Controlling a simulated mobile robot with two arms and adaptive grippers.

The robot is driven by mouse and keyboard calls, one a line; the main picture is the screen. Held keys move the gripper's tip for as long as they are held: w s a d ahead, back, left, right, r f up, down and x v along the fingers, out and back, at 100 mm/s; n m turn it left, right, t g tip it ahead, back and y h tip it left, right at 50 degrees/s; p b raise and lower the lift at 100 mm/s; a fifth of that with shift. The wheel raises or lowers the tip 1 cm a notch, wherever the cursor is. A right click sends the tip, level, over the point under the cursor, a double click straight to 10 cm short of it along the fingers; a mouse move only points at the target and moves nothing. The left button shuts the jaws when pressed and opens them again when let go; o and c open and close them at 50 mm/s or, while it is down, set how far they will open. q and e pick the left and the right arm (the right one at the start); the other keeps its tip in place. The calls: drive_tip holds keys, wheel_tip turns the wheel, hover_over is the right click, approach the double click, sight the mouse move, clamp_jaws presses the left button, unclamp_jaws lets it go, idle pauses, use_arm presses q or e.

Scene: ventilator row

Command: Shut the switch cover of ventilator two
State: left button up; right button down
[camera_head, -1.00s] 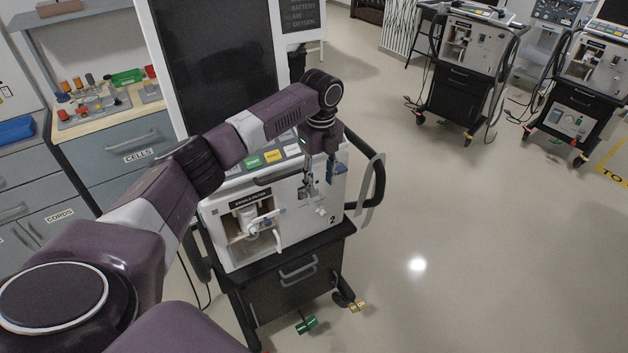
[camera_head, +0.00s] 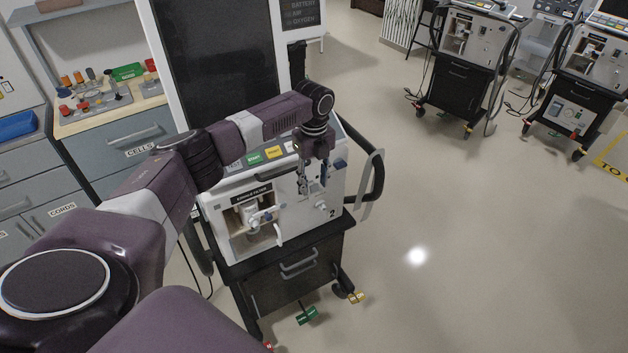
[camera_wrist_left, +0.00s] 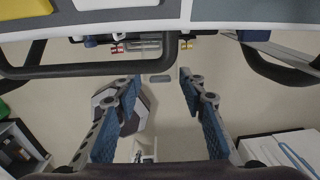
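Ventilator two (camera_head: 284,240) is a white machine with a "2" on its front, standing on a dark wheeled cart. My left gripper (camera_head: 313,186) points down at the upper right of its front. In the left wrist view the gripper (camera_wrist_left: 160,88) is open, its blue-padded fingers well apart with nothing between them. I cannot clearly make out the switch cover; the fingers hide part of the front panel in the head view. Whether the fingers touch the panel I cannot tell. My right gripper is not in view.
A dark handle bar (camera_wrist_left: 75,70) crosses above the fingers in the wrist view. An open recess with a white fitting (camera_head: 252,222) is at the machine's left front. A dark side rail (camera_head: 377,170) curves at its right. Open floor (camera_head: 450,250) lies to the right.

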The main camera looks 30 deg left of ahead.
use_arm(q)
clamp_jaws()
